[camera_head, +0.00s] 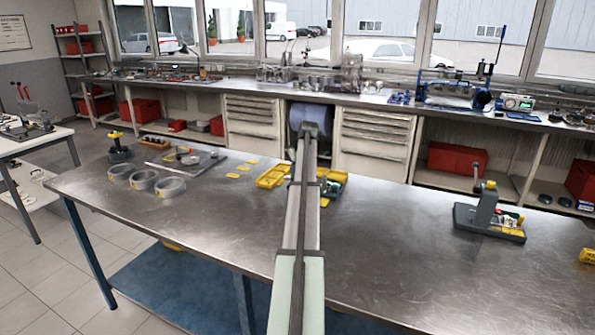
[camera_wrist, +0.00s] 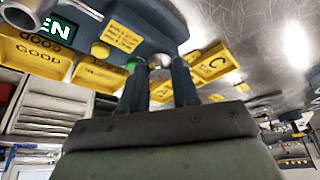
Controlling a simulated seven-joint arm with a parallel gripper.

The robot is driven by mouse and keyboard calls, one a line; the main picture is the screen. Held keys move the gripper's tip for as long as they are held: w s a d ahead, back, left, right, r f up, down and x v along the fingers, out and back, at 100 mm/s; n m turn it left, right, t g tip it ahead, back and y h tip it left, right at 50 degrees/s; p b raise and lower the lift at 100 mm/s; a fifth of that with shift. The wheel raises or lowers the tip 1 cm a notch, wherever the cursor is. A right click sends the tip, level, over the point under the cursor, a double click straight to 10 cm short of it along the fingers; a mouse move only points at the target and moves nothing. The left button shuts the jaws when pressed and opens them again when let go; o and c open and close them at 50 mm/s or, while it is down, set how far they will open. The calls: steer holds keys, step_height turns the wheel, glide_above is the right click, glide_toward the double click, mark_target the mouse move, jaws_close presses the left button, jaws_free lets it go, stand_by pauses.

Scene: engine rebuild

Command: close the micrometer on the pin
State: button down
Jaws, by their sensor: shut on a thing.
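In the wrist view my gripper (camera_wrist: 160,72) has its two dark fingers on either side of a small shiny round metal part (camera_wrist: 160,62). The fingers are shut on it. It sits at a blue-grey block (camera_wrist: 150,25) with a yellow label, which looks like the micrometer's stand; I cannot tell whether the round part is its thimble. A grey metal cylinder (camera_wrist: 20,14) shows at the top left corner; I cannot tell whether it is the pin. In the head view my arm hides the gripper and most of the micrometer.
Yellow trays marked GOOD (camera_wrist: 35,52) lie beside the block, and a yellow card marked C (camera_wrist: 211,64) lies across from them. In the head view, several metal rings (camera_head: 171,187) stand at the table's left, and a grey fixture (camera_head: 488,217) stands at right. Bare steel (camera_head: 390,225) lies between arm and fixture.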

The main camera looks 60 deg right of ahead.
steer(key=n+y, duration=0.1)
steer(key=n, duration=0.1)
steer(key=n+y, duration=0.1)
steer(key=n, duration=0.2)
steer(key=shift+s+d+t, duration=0.15)
steer(key=shift+t, duration=0.25)
steer(key=shift+n, duration=0.4)
steer(key=c, duration=0.8)
jaws_free()
steer(key=v, duration=1.3)
steer(key=shift+s+d+r, duration=0.1)
steer(key=shift+s+r, duration=0.05)
steer(key=shift+r, duration=0.25)
